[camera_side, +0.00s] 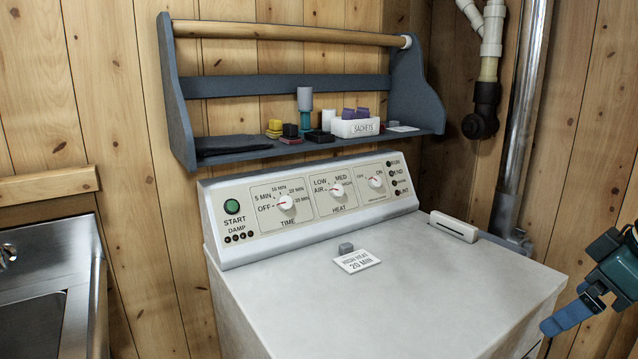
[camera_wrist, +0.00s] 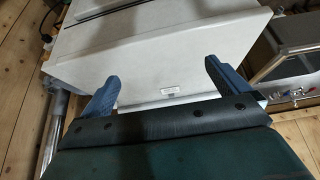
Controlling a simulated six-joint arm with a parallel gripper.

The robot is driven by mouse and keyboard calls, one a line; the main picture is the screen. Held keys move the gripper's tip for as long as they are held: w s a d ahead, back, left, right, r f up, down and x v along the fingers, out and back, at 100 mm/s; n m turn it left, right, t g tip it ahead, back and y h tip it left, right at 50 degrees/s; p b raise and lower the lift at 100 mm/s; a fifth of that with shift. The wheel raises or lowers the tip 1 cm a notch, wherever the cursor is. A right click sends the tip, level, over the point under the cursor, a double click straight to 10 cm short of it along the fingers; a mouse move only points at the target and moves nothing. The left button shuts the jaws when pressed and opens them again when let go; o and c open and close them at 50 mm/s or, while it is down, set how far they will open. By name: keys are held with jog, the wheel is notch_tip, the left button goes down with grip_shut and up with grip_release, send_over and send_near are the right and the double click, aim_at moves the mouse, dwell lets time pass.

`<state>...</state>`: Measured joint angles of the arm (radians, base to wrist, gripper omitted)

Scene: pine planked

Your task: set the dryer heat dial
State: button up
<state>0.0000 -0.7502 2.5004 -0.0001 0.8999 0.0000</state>
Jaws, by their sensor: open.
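The white dryer (camera_side: 375,310) stands in the middle of the side view, with a sloped control panel at its back. The heat dial (camera_side: 337,189) is the middle white knob, ringed by AIR, LOW, MED and HIGH labels. Its red pointer is too small to read surely. The time dial (camera_side: 285,202) is to its left and an ON dial (camera_side: 376,182) to its right. A card (camera_side: 357,262) on the dryer top reads HIGH HEAT 20 MIN. My gripper (camera_side: 568,312) is at the right edge, far from the dials. In the wrist view my gripper (camera_wrist: 161,85) is open and empty.
A blue shelf (camera_side: 320,142) with small boxes and a wooden rod (camera_side: 290,33) hangs above the panel. A white handled piece (camera_side: 454,227) lies at the top's right. A sink (camera_side: 50,290) is at left. The dryer top is mostly clear.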

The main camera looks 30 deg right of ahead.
jog(key=shift+c, duration=0.2)
jog(key=shift+w, duration=0.2)
jog(key=c, duration=0.7)
jog(key=shift+w+r, duration=0.2)
jog(key=shift+w, duration=0.15)
jog(key=shift+c, duration=1.1)
jog(key=w+r+t, duration=0.3)
jog(key=w, duration=1.3)
jog(key=m+t+h, duration=0.1)
jog(key=m+t, duration=0.2)
jog(key=t, duration=0.6)
send_near(339, 191)
jog(key=s, duration=0.5)
jog(key=shift+s+a+f, duration=0.1)
jog(key=shift+s, duration=0.2)
jog(key=shift+w, duration=0.1)
jog(key=shift+w+d, duration=0.15)
jog(key=shift+w, duration=3.2)
jog(key=shift+w+d, duration=0.2)
jog(key=shift+w, duration=3.15)
